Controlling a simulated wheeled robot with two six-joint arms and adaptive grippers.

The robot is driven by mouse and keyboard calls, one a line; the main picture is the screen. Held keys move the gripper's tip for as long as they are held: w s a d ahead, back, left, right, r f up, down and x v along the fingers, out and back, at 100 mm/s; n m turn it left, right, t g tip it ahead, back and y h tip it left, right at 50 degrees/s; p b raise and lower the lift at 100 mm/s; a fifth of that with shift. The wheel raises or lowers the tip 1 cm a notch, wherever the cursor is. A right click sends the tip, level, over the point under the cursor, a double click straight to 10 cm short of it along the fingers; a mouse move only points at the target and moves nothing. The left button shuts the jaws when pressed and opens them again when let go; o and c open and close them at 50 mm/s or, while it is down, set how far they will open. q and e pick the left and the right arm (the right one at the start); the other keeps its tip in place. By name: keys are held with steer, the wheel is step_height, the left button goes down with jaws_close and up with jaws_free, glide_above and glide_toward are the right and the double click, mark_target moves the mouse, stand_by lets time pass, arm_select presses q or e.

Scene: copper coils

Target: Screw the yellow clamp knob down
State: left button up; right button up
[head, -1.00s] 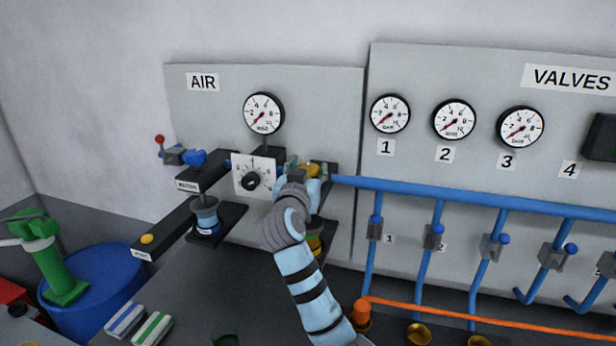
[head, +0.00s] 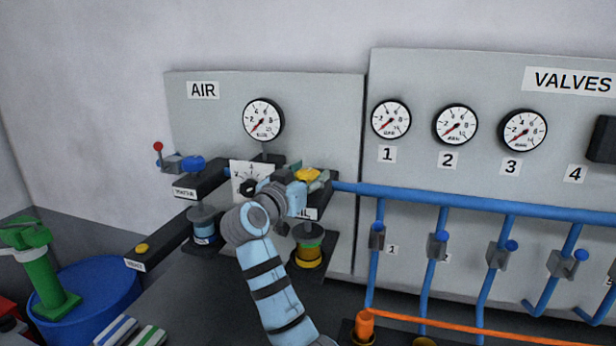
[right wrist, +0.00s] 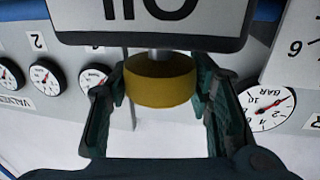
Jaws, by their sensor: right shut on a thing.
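The yellow clamp knob (head: 307,174) sits on top of the dark clamp arm marked with a partly hidden label (head: 306,214), under the AIR panel. In the right wrist view, which is upside down, the knob (right wrist: 160,80) is a round yellow disc on a short grey stem by the label plate. My right gripper (right wrist: 160,88) has its dark green fingers on both sides of the knob and is shut on it. In the head view my right gripper (head: 305,179) reaches it from the front left. A yellow-banded oil cup (head: 309,254) stands below. My left gripper is not in view.
A blue pipe (head: 430,197) runs to the right.

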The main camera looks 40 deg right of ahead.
mark_target(302, 180)
steer(key=o, duration=1.2)
steer(key=v, duration=0.8)
steer(key=shift+r, duration=0.1)
steer(key=shift+w+d, duration=0.1)
steer(key=shift+d, duration=0.2)
